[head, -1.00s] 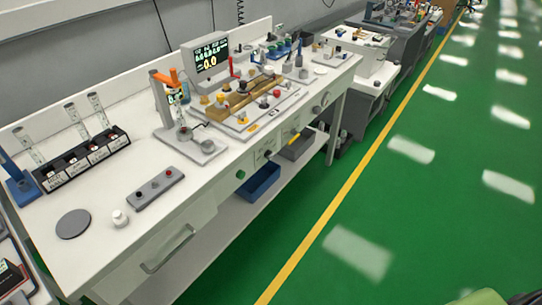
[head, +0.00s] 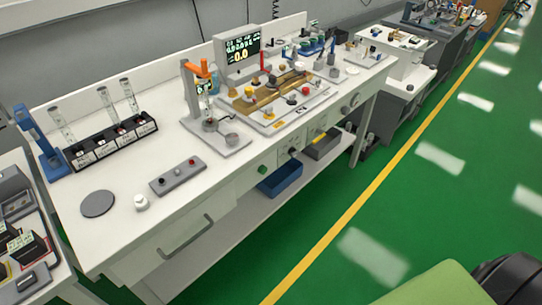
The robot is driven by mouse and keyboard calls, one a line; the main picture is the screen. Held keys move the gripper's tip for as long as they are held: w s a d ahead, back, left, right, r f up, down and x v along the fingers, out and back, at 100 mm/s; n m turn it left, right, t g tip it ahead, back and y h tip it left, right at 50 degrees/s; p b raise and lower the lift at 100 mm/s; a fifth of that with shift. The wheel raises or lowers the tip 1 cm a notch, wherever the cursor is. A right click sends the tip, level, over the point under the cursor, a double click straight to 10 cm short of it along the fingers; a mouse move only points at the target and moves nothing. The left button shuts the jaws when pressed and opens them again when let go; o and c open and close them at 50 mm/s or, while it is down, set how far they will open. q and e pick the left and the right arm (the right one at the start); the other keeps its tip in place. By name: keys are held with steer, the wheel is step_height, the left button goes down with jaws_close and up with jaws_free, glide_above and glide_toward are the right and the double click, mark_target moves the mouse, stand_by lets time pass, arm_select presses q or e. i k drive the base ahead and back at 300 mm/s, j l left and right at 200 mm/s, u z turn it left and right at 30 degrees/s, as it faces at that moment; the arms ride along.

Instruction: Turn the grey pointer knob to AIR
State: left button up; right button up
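A small grey round knob (head: 349,108) sits on the front edge of the white bench (head: 150,230), toward its right end. A second small dark knob (head: 293,151) is on the same front edge, farther left. Both are too small to show a pointer or an AIR label, so I cannot tell which, if either, is the grey pointer knob. Neither of my grippers is in view.
The bench top carries a black rack with glass tubes (head: 112,145), a grey button box (head: 178,176), a round grey disc (head: 98,204) and a display (head: 240,50). A blue bin (head: 281,179) sits below. Green floor (head: 440,210) lies open on the right.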

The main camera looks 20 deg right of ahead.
mark_target(292, 151)
steer(key=l+u, duration=0.25)
steer(key=l, duration=0.45)
steer(key=l+u, duration=0.25)
steer(key=l, duration=0.45)
steer(key=k+l+u, duration=0.25)
steer(key=l, duration=0.4)
steer(key=i+l, duration=0.05)
steer(key=i, duration=0.05)
